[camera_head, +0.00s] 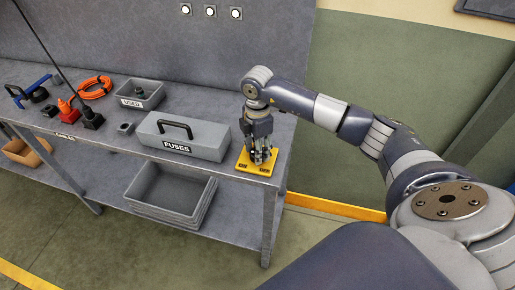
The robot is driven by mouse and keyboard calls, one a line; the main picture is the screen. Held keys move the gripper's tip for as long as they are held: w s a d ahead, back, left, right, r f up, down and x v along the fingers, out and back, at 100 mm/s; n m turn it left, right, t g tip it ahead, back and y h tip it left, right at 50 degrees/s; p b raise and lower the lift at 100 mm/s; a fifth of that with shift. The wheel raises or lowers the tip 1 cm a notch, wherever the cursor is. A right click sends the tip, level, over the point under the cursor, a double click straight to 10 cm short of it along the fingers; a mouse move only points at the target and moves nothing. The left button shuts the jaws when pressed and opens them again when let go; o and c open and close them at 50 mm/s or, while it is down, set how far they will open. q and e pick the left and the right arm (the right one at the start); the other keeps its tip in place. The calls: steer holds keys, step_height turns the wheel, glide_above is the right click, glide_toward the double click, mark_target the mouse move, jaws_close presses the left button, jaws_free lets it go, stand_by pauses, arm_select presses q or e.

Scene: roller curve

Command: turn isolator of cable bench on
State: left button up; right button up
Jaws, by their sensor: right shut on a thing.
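The cable bench (107,137) is a grey metal bench across the left and middle of the head view. A yellow plate (245,167) with dark markings lies at its right front corner; I take it to be the isolator's base. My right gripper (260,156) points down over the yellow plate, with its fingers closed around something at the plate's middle. The fingers hide the thing they hold, so its shape and position do not show. My left gripper is not in view.
A grey box labelled FUSES (203,143) stands just left of my gripper. A USED bin (151,94), an orange cable coil (95,87) and tools lie further left. Stacked grey trays (170,200) sit on the lower shelf. Open floor lies in front.

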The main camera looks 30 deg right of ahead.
steer(key=o, duration=1.1)
step_height(320, 180, up, 12)
